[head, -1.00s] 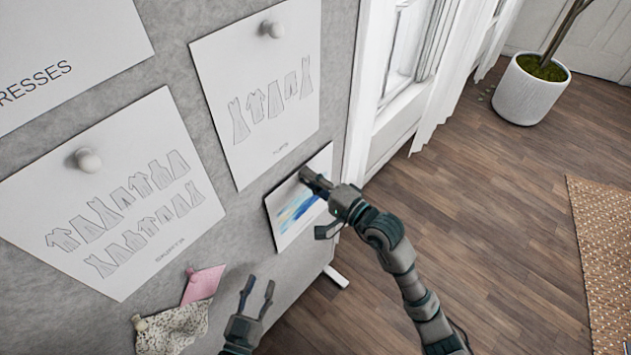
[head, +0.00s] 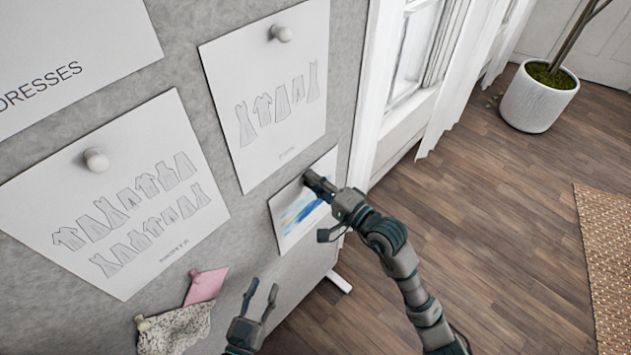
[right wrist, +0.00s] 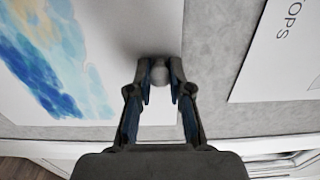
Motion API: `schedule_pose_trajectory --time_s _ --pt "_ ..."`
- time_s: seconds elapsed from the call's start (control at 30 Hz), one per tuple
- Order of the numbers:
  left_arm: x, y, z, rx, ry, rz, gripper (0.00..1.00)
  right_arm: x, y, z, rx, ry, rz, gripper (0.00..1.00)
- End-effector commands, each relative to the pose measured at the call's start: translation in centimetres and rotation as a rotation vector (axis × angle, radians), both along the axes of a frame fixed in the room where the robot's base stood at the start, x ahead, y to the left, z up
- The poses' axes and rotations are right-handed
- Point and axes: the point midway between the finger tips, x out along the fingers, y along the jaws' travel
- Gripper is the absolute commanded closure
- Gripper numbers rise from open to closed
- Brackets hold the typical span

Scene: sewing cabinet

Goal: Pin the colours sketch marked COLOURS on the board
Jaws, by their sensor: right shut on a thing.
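The colours sketch (head: 299,211), a white sheet with blue and yellow paint strokes, lies against the grey board (head: 240,235) below the tops sheet. It also shows in the right wrist view (right wrist: 48,62); no COLOURS marking is readable. My right gripper (head: 311,181) is at the sketch's upper part. In the right wrist view it (right wrist: 160,72) is shut on a round white pin (right wrist: 160,76), which is over the sheet near its edge. Whether the pin's point is in the board is hidden. My left gripper (head: 262,287) is open and empty, low in front of the board.
The tops sheet (head: 270,80) and another sheet of garment drawings (head: 110,200) hang on the board with white pins. Pink (head: 205,286) and speckled (head: 174,328) fabric swatches hang lower. A window, curtain and potted plant (head: 537,97) stand right. The floor there is open.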

Motion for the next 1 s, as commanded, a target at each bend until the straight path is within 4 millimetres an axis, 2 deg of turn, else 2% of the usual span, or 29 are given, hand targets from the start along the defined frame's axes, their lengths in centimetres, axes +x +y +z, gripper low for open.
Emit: schedule_pose_trajectory --time_s 0.27,0.3,0.37,0.4,0.77,1.0 --pt "0.0 0.0 0.0 0.001 0.0 0.0 0.6 0.1 0.2 0.0 0.0 0.0 0.0 1.0" --pt "0.0 0.0 0.0 0.001 0.0 0.0 0.6 0.1 0.2 0.0 0.0 0.0 0.0 0.71" --pt "0.0 0.0 0.0 0.001 0.0 0.0 0.6 0.1 0.2 0.0 0.0 0.0 0.0 0.56" --pt "0.0 0.0 0.0 0.001 0.0 0.0 0.6 0.1 0.2 0.0 0.0 0.0 0.0 0.52" --pt "-0.2 0.0 0.2 0.001 -0.005 -0.003 0.6 -0.2 -0.3 0.0 0.0 0.0 -0.001 0.52" --pt "-0.2 0.0 0.1 0.0 -0.003 -0.001 0.6 -3.1 -3.9 -0.2 -0.004 0.0 -0.002 0.52"
